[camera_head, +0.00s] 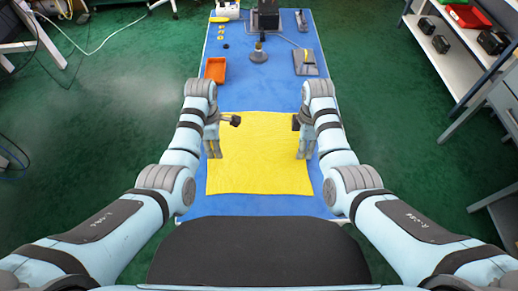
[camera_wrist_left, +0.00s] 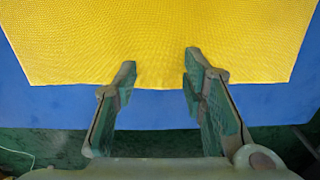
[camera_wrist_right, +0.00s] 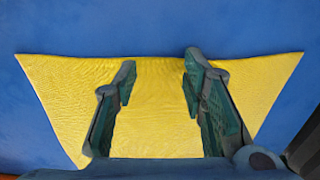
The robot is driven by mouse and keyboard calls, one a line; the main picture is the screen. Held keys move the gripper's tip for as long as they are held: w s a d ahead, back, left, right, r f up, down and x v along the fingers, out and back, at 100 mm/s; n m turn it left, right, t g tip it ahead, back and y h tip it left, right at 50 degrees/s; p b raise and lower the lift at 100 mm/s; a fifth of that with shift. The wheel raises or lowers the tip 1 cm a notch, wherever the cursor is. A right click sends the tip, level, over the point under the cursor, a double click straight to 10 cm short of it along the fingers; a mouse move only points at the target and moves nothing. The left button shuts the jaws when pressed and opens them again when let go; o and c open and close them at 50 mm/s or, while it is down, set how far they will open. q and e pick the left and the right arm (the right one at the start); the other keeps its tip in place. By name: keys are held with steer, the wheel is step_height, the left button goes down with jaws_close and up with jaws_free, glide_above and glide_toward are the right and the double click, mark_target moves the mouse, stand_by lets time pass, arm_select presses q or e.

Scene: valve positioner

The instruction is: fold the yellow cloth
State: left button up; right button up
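The yellow cloth (camera_head: 258,172) lies spread out flat on the blue table, with no fold visible. My left gripper (camera_head: 214,155) is over its left part and my right gripper (camera_head: 302,154) over its right edge. In the left wrist view the cloth (camera_wrist_left: 160,35) fills the upper picture, and the open, empty fingers (camera_wrist_left: 160,62) reach across one cloth edge. In the right wrist view the cloth (camera_wrist_right: 60,90) shows two corners, and the open, empty fingers (camera_wrist_right: 160,62) point at its far edge. Whether any fingertip touches the cloth I cannot tell.
The blue table top (camera_head: 285,90) is bare just beyond the cloth. Farther back stand an orange tray (camera_head: 215,69), a grey metal part on a round base (camera_head: 259,55) and a grey block fixture (camera_head: 305,62). A shelf (camera_head: 455,50) stands off to the right.

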arm_select(q)
steer(key=shift+w+a+f, duration=0.1)
steer(key=shift+w+f, duration=0.2)
steer(key=shift+w, duration=0.05)
arm_select(e)
steer(key=shift+w+f, duration=0.25)
steer(key=shift+w, duration=0.15)
arm_select(q)
steer(key=shift+s, duration=0.1)
steer(key=shift+c, duration=0.3)
arm_select(e)
steer(key=shift+s+a, duration=0.1)
steer(key=shift+c, duration=0.3)
arm_select(q)
steer(key=shift+s+r, duration=0.15)
steer(key=shift+s, duration=0.15)
steer(key=c, duration=0.3)
arm_select(e)
steer(key=shift+s+r, duration=0.15)
steer(key=shift+s, duration=0.15)
steer(key=c, duration=0.3)
arm_select(q)
steer(key=shift+w+f, duration=0.15)
steer(key=shift+f, duration=0.05)
jaws_close()
arm_select(e)
steer(key=shift+w+f, duration=0.15)
steer(key=shift+f, duration=0.05)
jaws_close()
